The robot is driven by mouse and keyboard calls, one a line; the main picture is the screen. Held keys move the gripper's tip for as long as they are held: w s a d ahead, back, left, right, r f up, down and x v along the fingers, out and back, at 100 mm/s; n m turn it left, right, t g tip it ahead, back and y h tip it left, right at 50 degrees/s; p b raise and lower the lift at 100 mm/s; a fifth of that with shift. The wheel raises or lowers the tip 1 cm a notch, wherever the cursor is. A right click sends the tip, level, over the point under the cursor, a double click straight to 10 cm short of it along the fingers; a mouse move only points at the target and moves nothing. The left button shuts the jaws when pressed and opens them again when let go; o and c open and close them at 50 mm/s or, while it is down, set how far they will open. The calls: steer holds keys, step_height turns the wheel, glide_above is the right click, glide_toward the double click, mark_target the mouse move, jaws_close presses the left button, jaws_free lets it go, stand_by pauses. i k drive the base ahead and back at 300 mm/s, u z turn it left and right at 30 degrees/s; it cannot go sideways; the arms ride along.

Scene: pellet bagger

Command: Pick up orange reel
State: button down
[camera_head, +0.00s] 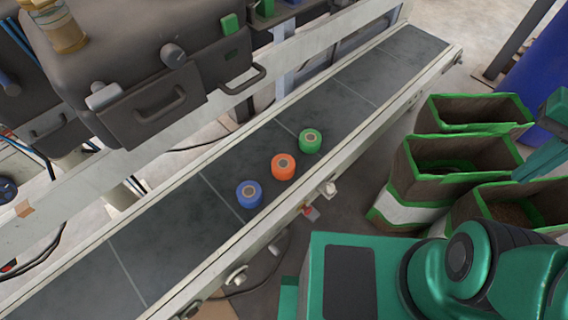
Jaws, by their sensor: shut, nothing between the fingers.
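The orange reel (283,166) stands upright on the dark conveyor belt (345,98), with a dark round centre on its top. It is between a blue reel (249,194) at its lower left and a green reel (310,141) at its upper right. Narrow gaps of belt show between the three reels. Teal parts of my own body fill the lower right, and another teal part shows at the right edge. My gripper cannot be made out in this view, and nothing of mine is near the reels.
Green-rimmed brown bags (458,150) stand right of the conveyor. A dark grey machine (150,85) with handles stands behind the belt at upper left. Raised pale rails edge the belt. A blue barrel (540,70) stands at upper right. The belt around the reels is clear.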

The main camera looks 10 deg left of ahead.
mark_target(283, 164)
steer(key=z, duration=0.95)
steer(key=k, duration=1)
steer(key=u, duration=0.4)
steer(key=i, duration=0.5)
steer(key=z, duration=0.05)
